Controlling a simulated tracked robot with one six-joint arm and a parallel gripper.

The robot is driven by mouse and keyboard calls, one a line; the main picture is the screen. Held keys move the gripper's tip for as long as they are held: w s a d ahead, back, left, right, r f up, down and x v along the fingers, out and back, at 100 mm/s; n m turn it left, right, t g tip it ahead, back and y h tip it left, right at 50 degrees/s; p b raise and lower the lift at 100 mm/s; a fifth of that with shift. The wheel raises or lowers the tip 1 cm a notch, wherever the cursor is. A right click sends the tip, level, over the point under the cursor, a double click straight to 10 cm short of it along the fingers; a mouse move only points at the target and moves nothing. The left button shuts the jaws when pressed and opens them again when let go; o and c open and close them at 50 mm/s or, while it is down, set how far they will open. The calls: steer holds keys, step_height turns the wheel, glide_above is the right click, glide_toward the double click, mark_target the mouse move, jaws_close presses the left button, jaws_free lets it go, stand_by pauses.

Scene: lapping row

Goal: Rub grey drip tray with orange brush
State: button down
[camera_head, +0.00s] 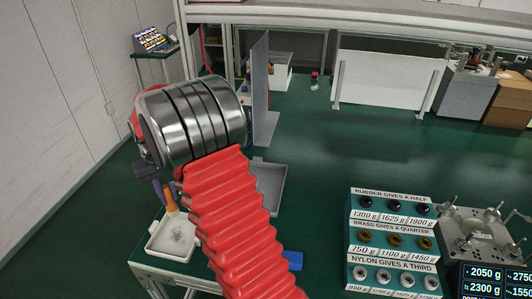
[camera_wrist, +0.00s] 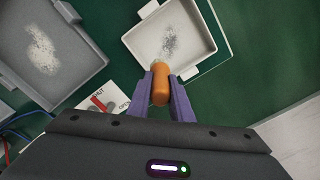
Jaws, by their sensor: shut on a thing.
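My gripper (camera_wrist: 160,88) has purple fingers and is shut on the orange brush (camera_wrist: 161,92). Only the handle and a pale bit at its far end show; the bristles are mostly hidden. The brush end is at the near edge of the white tray (camera_wrist: 128,40), which holds a grey speckled patch. The grey drip tray (camera_wrist: 88,72) is left of the brush in the wrist view, with a whitish patch on its floor. In the head view, the brush (camera_head: 171,203) is above the white tray (camera_head: 163,251), and my arm partly hides the grey drip tray (camera_head: 276,172).
A blue block (camera_head: 293,260) is right of my arm. A stepped rack of labelled rings (camera_head: 392,240) stands at right. Green bench top lies between.

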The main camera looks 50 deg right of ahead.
steer(key=s+d+m, duration=0.2)
steer(key=s+d, duration=0.1)
steer(key=d, duration=0.8)
steer(key=s+d+m, duration=0.3)
steer(key=d, duration=0.9)
steer(key=s+d+r+m, duration=0.1)
steer(key=s+d, duration=0.3)
steer(key=d, duration=0.8)
steer(key=shift+d+m, duration=0.25)
steer(key=shift+m, duration=0.55)
